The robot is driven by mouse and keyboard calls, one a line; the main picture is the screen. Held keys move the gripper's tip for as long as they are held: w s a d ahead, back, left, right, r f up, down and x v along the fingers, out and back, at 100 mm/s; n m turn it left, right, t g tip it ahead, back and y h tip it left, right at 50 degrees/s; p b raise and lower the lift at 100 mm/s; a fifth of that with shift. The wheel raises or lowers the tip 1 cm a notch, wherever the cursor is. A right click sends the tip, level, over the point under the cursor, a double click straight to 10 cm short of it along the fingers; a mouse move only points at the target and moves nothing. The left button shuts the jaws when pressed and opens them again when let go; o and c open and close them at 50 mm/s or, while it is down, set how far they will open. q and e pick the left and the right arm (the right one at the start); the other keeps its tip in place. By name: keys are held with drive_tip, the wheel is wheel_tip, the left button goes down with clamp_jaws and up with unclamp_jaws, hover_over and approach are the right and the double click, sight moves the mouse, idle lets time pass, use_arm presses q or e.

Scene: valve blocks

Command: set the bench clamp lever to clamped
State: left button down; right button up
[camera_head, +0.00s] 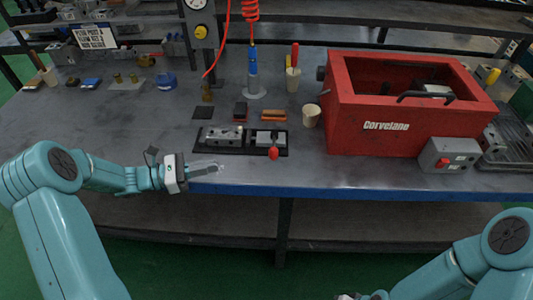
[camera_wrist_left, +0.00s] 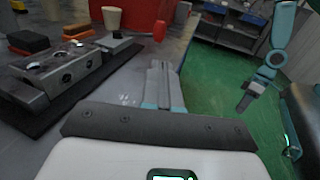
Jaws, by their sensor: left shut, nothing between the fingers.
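The bench clamp (camera_head: 225,136) is a grey metal block on a black base plate near the bench's front edge. Its lever ends in a red knob (camera_head: 273,153), which points toward the front edge. In the left wrist view the clamp (camera_wrist_left: 62,68) is at the left and the red knob (camera_wrist_left: 159,31) is at the top. My left gripper (camera_head: 221,168) is shut and empty, at the front edge, left of the knob and apart from it. Its fingers (camera_wrist_left: 163,88) show together. My right gripper (camera_head: 362,297) is only partly in view at the bottom edge.
A red Corvelane box (camera_head: 375,139) stands to the right, with a grey switch box (camera_head: 447,157) before it. A beige cup (camera_head: 311,115) stands between clamp and box. A red coiled hose and blue tool (camera_head: 253,70) hang behind. The left front bench is clear.

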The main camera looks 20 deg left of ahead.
use_arm(q)
drive_tip(key=shift+s+a+r, duration=0.15)
idle(0.3)
drive_tip(key=shift+w+d, duration=0.25)
drive_tip(key=shift+d, duration=0.2)
drive_tip(key=p+x, duration=0.2)
drive_tip(key=x, duration=1.1)
drive_tip(key=shift+w, duration=0.1)
drive_tip(key=shift+t, duration=0.3)
